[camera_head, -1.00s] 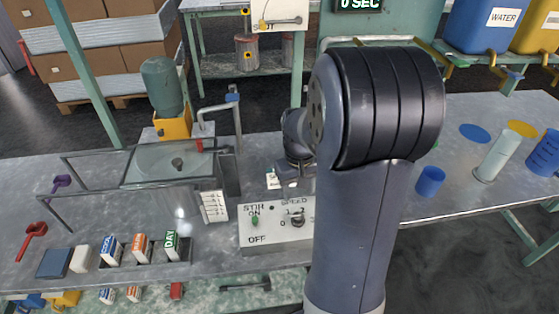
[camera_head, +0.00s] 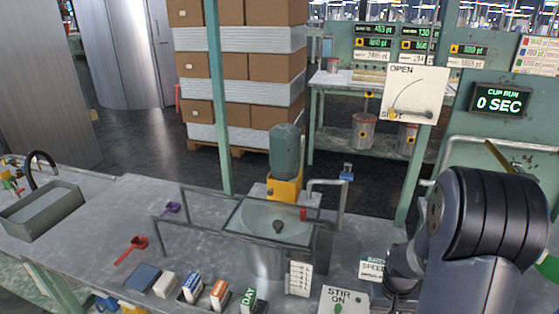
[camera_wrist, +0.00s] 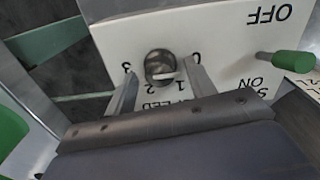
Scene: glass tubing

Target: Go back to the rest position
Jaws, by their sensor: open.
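My gripper (camera_wrist: 159,70) shows in the wrist view with its two fingers apart and nothing held between them. A round metal speed knob (camera_wrist: 160,64) lies in the picture between the fingertips; I cannot tell if either finger touches it. The knob is on a white control panel (camera_wrist: 225,45) with the numbers 1, 2 and 3, seen upside down. A green-tipped stir switch (camera_wrist: 286,63) is to the right of the fingers. In the head view my arm fills the lower right, and the gripper itself is hidden.
A mixing basin (camera_head: 270,225) in a metal frame stands on the bench left of my arm. Labelled blocks, including a DAY block (camera_head: 248,300), sit along the front. A red scoop (camera_head: 132,248) and a sink (camera_head: 42,212) are at the left.

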